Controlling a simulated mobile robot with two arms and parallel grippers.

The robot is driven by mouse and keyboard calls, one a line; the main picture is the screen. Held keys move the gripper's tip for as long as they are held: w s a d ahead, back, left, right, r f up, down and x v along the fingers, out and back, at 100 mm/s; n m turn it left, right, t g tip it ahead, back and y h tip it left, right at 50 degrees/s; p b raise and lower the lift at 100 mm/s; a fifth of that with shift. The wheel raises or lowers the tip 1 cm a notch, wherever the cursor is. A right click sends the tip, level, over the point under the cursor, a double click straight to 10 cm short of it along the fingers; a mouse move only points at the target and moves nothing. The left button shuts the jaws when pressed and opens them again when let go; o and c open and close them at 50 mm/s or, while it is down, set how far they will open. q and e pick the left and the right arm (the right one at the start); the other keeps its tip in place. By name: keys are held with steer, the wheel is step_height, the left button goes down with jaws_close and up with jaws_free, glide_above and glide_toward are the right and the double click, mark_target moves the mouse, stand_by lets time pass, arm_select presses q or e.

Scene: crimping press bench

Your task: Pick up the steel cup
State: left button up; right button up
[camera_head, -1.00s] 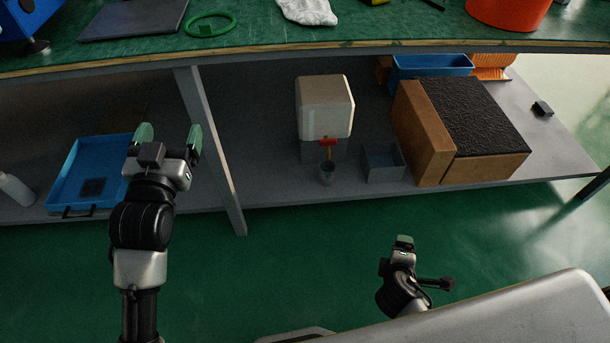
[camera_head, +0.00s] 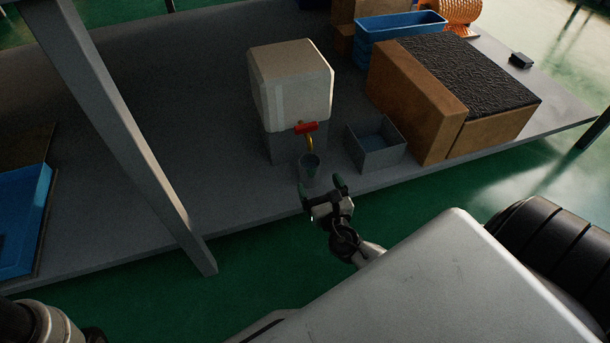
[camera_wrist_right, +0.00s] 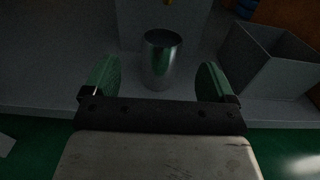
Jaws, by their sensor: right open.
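The steel cup (camera_head: 309,167) stands upright on the lower shelf, under the brass tap with a red handle (camera_head: 306,128) of a white container (camera_head: 292,85). In the right wrist view the cup (camera_wrist_right: 160,58) stands ahead, between the two green fingertips as seen, and looks empty of any grip. My right gripper (camera_head: 322,190) is open at the shelf's front edge, just in front of the cup. Its fingers (camera_wrist_right: 158,82) are spread wide in the right wrist view. I cannot tell whether the fingertips reach the cup's sides. My left gripper is out of view; only part of its arm shows at lower left.
A grey open box (camera_head: 376,147) stands close to the right of the cup. Brown boxes (camera_head: 416,103) and a blue bin (camera_head: 399,37) are further right and behind. A shelf post (camera_head: 120,135) and a blue tray (camera_head: 22,215) are at left. The shelf (camera_head: 190,110) between is clear.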

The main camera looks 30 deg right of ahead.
mark_target(314, 170)
steer(key=b+x, duration=0.1)
steer(key=x, duration=0.2)
steer(key=b+x, duration=0.1)
steer(key=x, duration=0.3)
steer(key=shift+w+d, duration=0.25)
steer(key=shift+r, duration=0.1)
steer(key=shift+c, duration=0.3)
steer(key=c, duration=1.4)
steer(key=shift+o, duration=0.2)
steer(key=shift+r, duration=0.1)
